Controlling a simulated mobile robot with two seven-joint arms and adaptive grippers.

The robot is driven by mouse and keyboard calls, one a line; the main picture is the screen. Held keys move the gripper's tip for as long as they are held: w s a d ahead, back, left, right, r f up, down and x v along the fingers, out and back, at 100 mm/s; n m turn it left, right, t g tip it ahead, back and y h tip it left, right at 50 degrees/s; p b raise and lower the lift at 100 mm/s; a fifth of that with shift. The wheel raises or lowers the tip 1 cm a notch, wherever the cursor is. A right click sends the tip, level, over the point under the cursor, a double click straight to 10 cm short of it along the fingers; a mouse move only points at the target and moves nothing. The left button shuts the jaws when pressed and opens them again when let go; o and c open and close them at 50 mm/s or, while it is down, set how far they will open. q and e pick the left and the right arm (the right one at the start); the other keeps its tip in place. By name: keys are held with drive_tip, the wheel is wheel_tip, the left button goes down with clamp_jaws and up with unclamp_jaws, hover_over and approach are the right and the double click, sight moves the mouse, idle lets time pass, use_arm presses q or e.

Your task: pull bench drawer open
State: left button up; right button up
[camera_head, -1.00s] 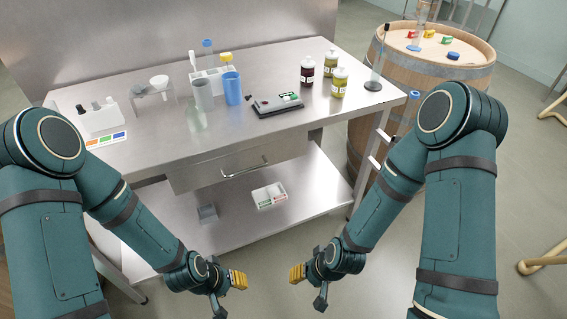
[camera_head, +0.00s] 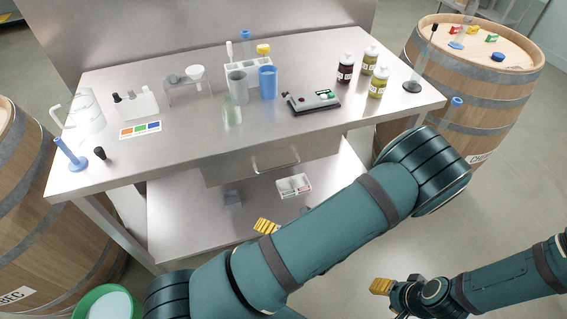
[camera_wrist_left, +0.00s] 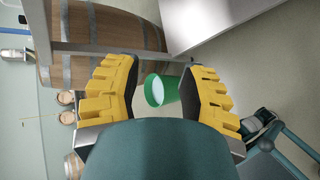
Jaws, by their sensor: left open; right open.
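The steel bench (camera_head: 170,150) has a drawer (camera_head: 228,172) under its top. The drawer looks shut, with a bar handle (camera_head: 277,167) on its front. My left gripper (camera_head: 265,227) shows only its yellow fingertips, below and in front of the drawer; the rest is hidden behind a teal arm link. In the left wrist view its two yellow fingers (camera_wrist_left: 160,95) are spread with nothing held. The handle cannot be made out in that view. My right gripper (camera_head: 381,286) is low at the right, well away from the handle; its finger gap is hard to see.
The bench top holds a blue cup (camera_head: 268,83), a black-and-grey device (camera_head: 312,102) and several bottles. A white box (camera_head: 294,186) is on the lower shelf. Barrels (camera_head: 470,85) flank the bench. A green bucket (camera_head: 105,303) stands on the floor at the left.

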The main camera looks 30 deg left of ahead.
sight(282, 167)
use_arm(q)
drive_tip(key=w+d+r+m+t, duration=0.3)
drive_tip(key=w+r+m+t, duration=0.45)
drive_tip(key=w+m, duration=0.2)
drive_tip(key=shift+t, duration=0.35)
drive_tip(key=x, duration=0.4)
drive_tip(key=b+x, duration=0.1)
drive_tip(key=x, duration=0.9)
drive_tip(key=shift+w+d+f+b, duration=0.25)
drive_tip(key=shift+w+f+b, duration=0.05)
drive_tip(key=shift+w+b, duration=0.1)
clamp_jaws()
